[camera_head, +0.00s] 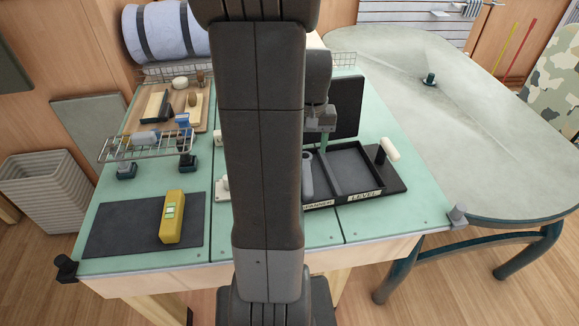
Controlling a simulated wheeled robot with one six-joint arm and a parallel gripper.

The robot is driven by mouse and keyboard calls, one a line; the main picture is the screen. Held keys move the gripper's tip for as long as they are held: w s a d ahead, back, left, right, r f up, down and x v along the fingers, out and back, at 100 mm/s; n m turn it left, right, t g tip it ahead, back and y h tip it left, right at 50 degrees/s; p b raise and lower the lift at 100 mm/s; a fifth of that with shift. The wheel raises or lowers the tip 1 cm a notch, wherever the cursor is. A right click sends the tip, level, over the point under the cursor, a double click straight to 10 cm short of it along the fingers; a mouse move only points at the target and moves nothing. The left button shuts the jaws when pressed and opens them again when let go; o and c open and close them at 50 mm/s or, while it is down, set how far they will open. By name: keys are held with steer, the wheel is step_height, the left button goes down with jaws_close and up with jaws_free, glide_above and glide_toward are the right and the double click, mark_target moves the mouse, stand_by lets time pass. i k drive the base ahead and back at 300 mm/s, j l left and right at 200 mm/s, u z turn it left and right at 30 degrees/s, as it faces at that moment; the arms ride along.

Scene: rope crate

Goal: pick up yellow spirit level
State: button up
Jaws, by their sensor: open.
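The yellow spirit level (170,217) lies on a dark mat (110,238) at the front left of the green table. It has a pale green window on its top face. My gripper (322,140) is to the right, behind my own arm, near the dark tray. It is open and well apart from the level. My arm hides part of the gripper and the middle of the table.
A dark tray (372,196) labelled "LEVEL" stands at the right of the table (280,262). A wire rack (148,147) and a wooden tray (190,120) with small items are behind the mat. A grey basket (45,190) stands on the floor.

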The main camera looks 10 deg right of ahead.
mark_target(172, 214)
steer(key=j+u, duration=0.15)
steer(key=u, duration=0.25)
steer(key=k+j+u, duration=0.1)
steer(key=u, duration=0.3)
steer(key=j+u, duration=0.4)
steer(key=l, duration=0.1)
